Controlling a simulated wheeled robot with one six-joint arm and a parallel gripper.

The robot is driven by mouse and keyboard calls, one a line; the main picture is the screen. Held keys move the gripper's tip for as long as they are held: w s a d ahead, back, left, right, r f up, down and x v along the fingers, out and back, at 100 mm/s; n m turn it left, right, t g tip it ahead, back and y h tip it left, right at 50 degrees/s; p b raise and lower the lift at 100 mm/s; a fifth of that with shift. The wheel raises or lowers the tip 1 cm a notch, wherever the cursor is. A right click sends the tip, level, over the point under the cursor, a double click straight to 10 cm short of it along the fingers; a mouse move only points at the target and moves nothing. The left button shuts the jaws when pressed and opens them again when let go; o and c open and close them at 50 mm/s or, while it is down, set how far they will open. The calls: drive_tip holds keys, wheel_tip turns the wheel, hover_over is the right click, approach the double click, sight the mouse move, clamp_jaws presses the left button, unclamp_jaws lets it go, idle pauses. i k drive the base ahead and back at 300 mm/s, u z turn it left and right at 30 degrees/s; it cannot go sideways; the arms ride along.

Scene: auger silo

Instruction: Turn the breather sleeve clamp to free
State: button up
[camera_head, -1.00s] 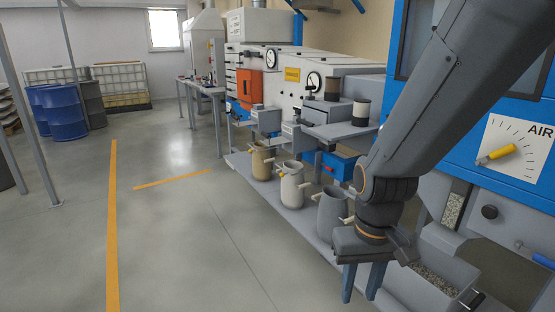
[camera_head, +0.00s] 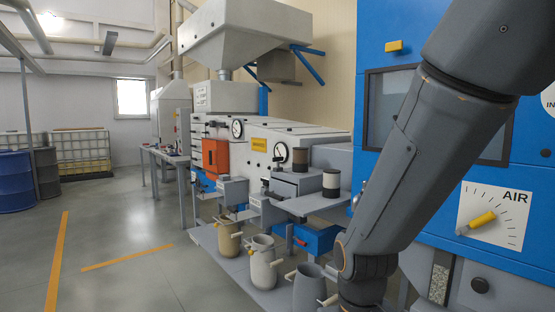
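I cannot make out a breather sleeve clamp in the head view. A large pale grey hopper (camera_head: 250,38) stands on the machine line at upper middle, with a short round neck (camera_head: 226,74) below it. Whether a clamp sits there is too small to tell. My grey arm crosses the right side and runs down to the bottom edge. My gripper is below the picture and hidden.
A blue cabinet (camera_head: 375,190) with a yellow-handled AIR dial (camera_head: 476,222) stands at right. Machines with an orange panel (camera_head: 215,157) and gauges fill the middle. Several jugs, including a white one (camera_head: 263,263), stand below. The floor (camera_head: 120,235) at left is clear.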

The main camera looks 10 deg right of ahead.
sight(276, 160)
drive_tip(key=u, duration=0.15)
drive_tip(key=i, duration=2)
drive_tip(key=u, duration=0.6)
